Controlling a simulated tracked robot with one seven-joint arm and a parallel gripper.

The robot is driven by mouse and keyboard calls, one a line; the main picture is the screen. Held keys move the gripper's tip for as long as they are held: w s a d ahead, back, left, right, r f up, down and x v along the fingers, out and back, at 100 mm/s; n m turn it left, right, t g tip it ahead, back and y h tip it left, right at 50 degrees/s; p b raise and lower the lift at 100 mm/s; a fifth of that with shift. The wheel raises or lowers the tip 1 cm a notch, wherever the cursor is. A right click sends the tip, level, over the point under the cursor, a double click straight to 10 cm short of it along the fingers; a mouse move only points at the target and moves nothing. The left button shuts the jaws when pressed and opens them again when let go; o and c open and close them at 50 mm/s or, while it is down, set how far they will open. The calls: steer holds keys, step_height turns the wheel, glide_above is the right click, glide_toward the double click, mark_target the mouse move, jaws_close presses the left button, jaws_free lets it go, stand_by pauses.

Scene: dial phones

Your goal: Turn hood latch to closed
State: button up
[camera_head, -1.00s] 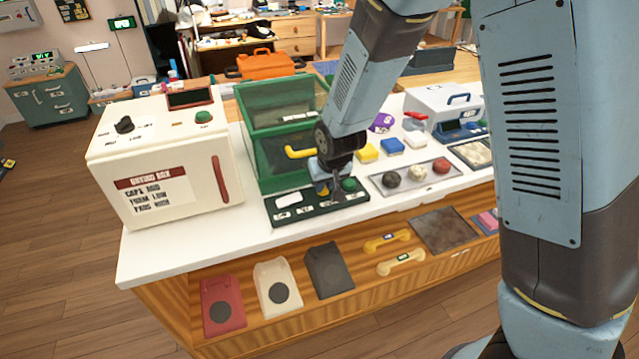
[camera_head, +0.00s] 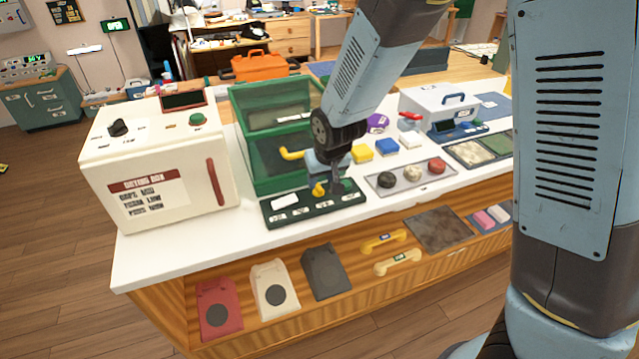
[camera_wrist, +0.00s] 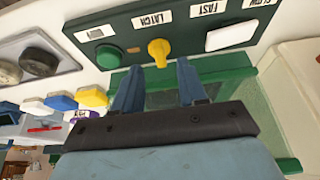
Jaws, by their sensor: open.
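The hood is a green box (camera_head: 265,105) with see-through panels and a yellow handle (camera_head: 291,153). A dark green control panel (camera_head: 285,215) lies in front of it. The latch is a yellow knob (camera_head: 318,190) on this panel. In the wrist view the yellow knob (camera_wrist: 159,50) sits beside the word LATCH. My gripper (camera_head: 337,187) is low over the panel, just right of the knob. In the wrist view my gripper (camera_wrist: 157,74) is open and empty, its two blue fingers pointing at the knob, which shows just beyond the fingertips. I cannot tell whether they touch it.
A green button (camera_wrist: 108,57) is on the same panel, near one finger. A cream box (camera_head: 160,160) with a red handle stands at left. A grey tray (camera_head: 411,177) with several round knobs lies right of the panel. The white counter front edge (camera_head: 150,270) is clear.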

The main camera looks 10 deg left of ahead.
steer(key=v, duration=0.9)
steer(key=shift+s+r, duration=0.2)
steer(key=shift+r, duration=0.15)
steer(key=shift+d, duration=0.1)
steer(key=s+d+r+m, duration=0.1)
steer(key=d+r+m, duration=0.1)
steer(key=d+r, duration=0.5)
steer(key=d+r+m, duration=0.1)
steer(key=d+r, duration=0.2)
steer(key=d, duration=0.8)
steer(key=s+d+r+m+t+h, duration=0.1)
steer(key=s+d+r, duration=0.2)
steer(key=s+d, duration=0.3)
steer(key=s+d+r+m+h, duration=0.1)
steer(key=s+d+r+m, duration=0.1)
steer(key=s+d, duration=0.4)
steer(key=shift+s+d+r+t, duration=0.4)
steer(key=shift+d+r, duration=0.35)
steer(key=shift+r, duration=0.05)
steer(key=shift+d, duration=0.1)
